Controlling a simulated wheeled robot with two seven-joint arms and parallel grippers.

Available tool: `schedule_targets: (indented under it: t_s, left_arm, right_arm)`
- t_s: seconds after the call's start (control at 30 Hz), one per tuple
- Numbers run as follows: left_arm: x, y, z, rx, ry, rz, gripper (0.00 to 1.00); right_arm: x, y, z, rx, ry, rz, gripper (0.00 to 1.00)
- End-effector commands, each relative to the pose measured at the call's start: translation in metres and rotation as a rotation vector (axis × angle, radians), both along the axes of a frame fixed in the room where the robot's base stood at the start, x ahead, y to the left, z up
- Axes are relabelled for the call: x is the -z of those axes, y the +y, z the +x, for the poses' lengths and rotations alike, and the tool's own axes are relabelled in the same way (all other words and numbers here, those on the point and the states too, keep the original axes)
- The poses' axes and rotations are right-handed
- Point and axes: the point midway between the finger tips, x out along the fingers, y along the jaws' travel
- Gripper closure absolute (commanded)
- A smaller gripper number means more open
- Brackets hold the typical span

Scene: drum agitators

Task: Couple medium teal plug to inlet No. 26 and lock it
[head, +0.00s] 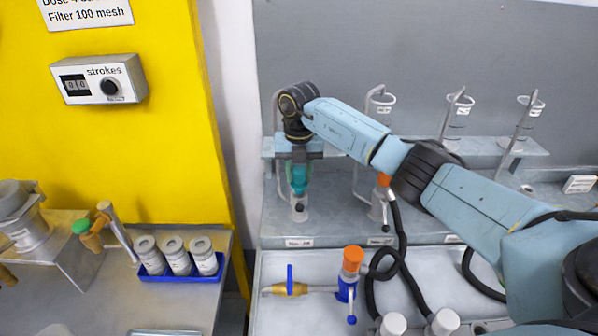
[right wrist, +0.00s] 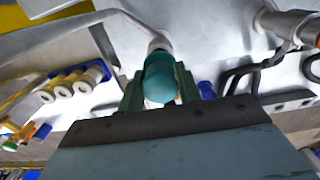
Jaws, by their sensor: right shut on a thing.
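The teal plug (head: 299,178) is upright in the jaws of my right gripper (head: 300,162), at the left end of the grey rack. It also shows between the two fingers in the right wrist view (right wrist: 160,80). Directly below it is a pale cylindrical inlet (head: 299,209) with a dark spot on its front. The plug's lower end meets the inlet's top in the head view; I cannot tell whether it is fully seated or locked. A label (head: 299,242) sits below this inlet, but its number is too small to read. My left gripper is not in view.
An orange-topped plug (head: 384,181) with a black hose stands to the right. White jars in a blue tray (head: 178,274) stand left. Bent metal rods and clear cups line the rack (head: 480,146).

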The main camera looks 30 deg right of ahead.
Motion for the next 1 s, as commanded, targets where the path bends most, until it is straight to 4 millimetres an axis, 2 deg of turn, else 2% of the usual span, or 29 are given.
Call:
schedule_targets:
  t_s: [0.6, 1.0]
  left_arm:
    - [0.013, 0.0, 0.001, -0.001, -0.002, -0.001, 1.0]
    - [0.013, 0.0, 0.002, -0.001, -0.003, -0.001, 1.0]
  right_arm:
    - [0.023, 0.0, 0.0, 0.0, 0.0, 0.0, 0.89]
    - [0.023, 0.0, 0.0, 0.0, 0.0, 0.0, 0.89]
